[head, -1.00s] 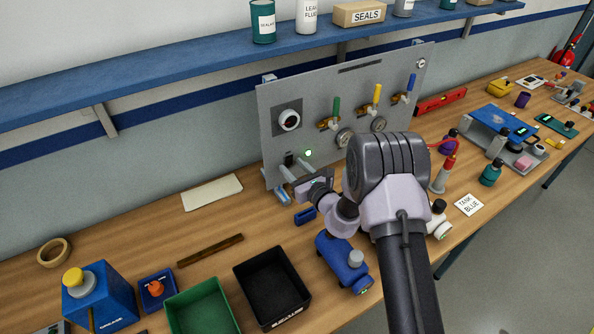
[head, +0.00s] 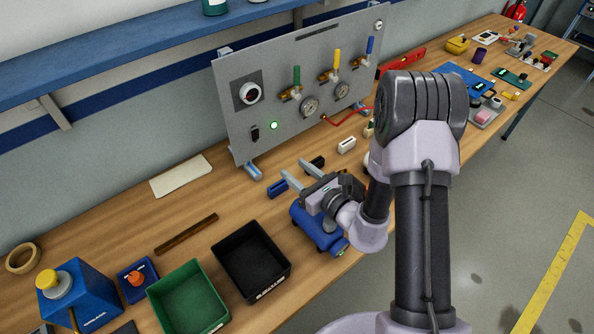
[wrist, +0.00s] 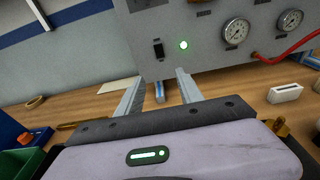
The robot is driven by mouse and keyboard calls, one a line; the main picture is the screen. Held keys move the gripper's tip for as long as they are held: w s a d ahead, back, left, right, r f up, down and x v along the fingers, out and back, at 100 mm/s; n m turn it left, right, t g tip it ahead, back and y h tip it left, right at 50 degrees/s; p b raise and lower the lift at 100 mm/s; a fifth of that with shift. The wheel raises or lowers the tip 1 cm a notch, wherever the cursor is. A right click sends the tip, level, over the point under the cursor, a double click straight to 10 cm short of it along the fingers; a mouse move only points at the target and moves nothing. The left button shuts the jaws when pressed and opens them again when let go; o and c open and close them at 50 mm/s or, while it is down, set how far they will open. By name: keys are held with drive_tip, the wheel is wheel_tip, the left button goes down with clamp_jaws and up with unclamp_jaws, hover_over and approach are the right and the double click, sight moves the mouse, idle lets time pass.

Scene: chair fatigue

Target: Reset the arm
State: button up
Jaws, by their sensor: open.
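My gripper (head: 294,174) is open and empty, with its two pale fingers apart above the bench in front of the grey gauge panel (head: 312,70). The fingers also show in the wrist view (wrist: 158,92), pointing toward the lower part of the panel. A green light (head: 274,125) glows on the panel, next to a black switch (head: 255,134). My arm bends over the bench on the right and hides part of it.
A black bin (head: 222,246) and a green bin (head: 176,283) stand at the front left. A small blue block (head: 277,188) lies near the fingers. A white block (head: 346,145) stands right of them. A red hose (head: 350,115) runs from the panel.

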drive_tip(key=s+a+r+n+g+y+b, duration=0.3)
drive_tip(key=s+a+r+n+g, duration=0.2)
drive_tip(key=s+a+n, duration=0.15)
drive_tip(key=s+a+r+n+g+y+b, duration=0.2)
drive_tip(key=s+a+r+n+g+b, duration=0.3)
drive_tip(key=s+n, duration=0.3)
drive_tip(key=s+d+f+n+g+h+b, duration=0.1)
drive_tip(key=s+d+f+n+h+b, duration=0.3)
drive_tip(key=s+d+n+h, duration=0.55)
drive_tip(key=s+d+r+t+h+b, duration=0.1)
drive_tip(key=s+d+t+h, duration=0.1)
drive_tip(key=d, duration=0.5)
drive_tip(key=shift+s+d+r+n+t+h, duration=0.15)
drive_tip(key=shift+s+d+n+t+h, duration=0.25)
drive_tip(key=shift+t, duration=0.2)
drive_tip(key=shift+a, duration=0.1)
